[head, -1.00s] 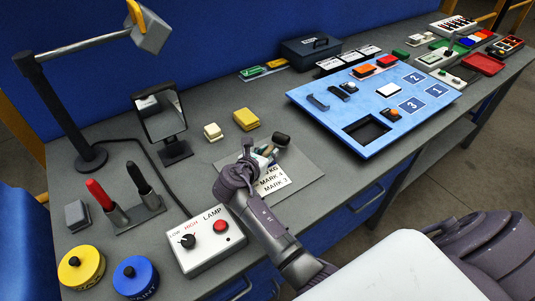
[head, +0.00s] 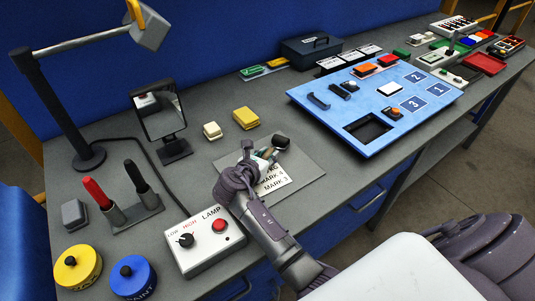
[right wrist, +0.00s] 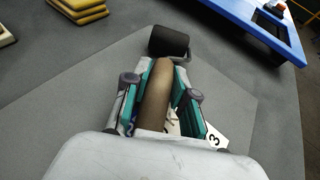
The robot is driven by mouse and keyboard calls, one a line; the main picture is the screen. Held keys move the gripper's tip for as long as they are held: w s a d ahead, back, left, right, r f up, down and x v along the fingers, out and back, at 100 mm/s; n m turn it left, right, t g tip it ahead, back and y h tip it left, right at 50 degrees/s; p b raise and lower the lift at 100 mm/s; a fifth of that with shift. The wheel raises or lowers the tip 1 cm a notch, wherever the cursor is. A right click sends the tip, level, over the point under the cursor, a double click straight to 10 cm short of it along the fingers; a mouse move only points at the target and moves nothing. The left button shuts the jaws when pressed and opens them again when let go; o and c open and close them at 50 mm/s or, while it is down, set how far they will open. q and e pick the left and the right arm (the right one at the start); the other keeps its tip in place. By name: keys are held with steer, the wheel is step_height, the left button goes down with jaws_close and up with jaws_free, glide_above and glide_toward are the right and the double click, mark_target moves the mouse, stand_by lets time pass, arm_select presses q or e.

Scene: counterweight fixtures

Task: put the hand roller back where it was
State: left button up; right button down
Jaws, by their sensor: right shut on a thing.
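The hand roller has a dark roller head (head: 281,142) and a brown handle (right wrist: 153,105). My right gripper (head: 263,158) is over the grey mat (head: 308,165) on the bench. In the right wrist view its teal-padded fingers are shut on the handle, one on each side. The dark roller head (right wrist: 169,42) points away from the gripper, over the mat. I cannot tell whether the roller touches the mat. The gripper partly hides the handle and a white card (head: 274,181) with printed marks. My left gripper is not in view.
A white lamp box (head: 207,241) stands left of my right arm. Yellow (head: 246,118) and cream (head: 212,131) blocks lie behind the mat. A blue board (head: 335,115) with a square opening is to the right. The mat's right part is bare.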

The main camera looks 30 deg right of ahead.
steer(key=shift+f, duration=0.3)
steer(key=c, duration=0.9)
jaws_free()
steer(key=shift+o, duration=0.2)
steer(key=shift+a, duration=0.1)
steer(key=v, duration=0.7)
steer(key=shift+s+a+r, duration=0.1)
steer(key=shift+s, duration=0.05)
